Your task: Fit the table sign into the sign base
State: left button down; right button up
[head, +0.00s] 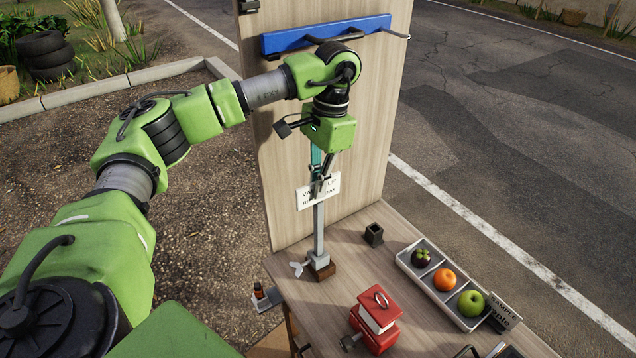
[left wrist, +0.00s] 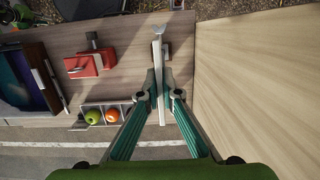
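The table sign (head: 331,184) is a white card with black lettering, upright on a grey post. My left gripper (head: 322,178) points down at the card from above, with its fingers close together on either side of it. In the left wrist view my gripper (left wrist: 160,80) has the sign (left wrist: 158,55), seen nearly edge-on, between its fingertips, and looks shut on it. I cannot tell whether the post is seated. My right gripper is not in view.
A tall wooden panel (head: 365,110) with a blue rail (head: 290,40) stands behind my left arm. On the table are a black square holder (head: 374,234), a fruit tray (head: 409,263), and a red press-like object (head: 378,318). Bare tabletop lies between them.

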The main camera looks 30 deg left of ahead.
pick_arm(q)
jog(key=shift+f+b, duration=0.9)
jog(key=shift+f, duration=0.4)
jog(key=c, duration=2.2)
grip_release()
jog(key=r, duration=0.4)
jog(key=w+r, duration=0.1)
jog(key=r, duration=0.7)
jog(key=shift+w+d, duration=0.35)
jog(key=shift+f, duration=0.1)
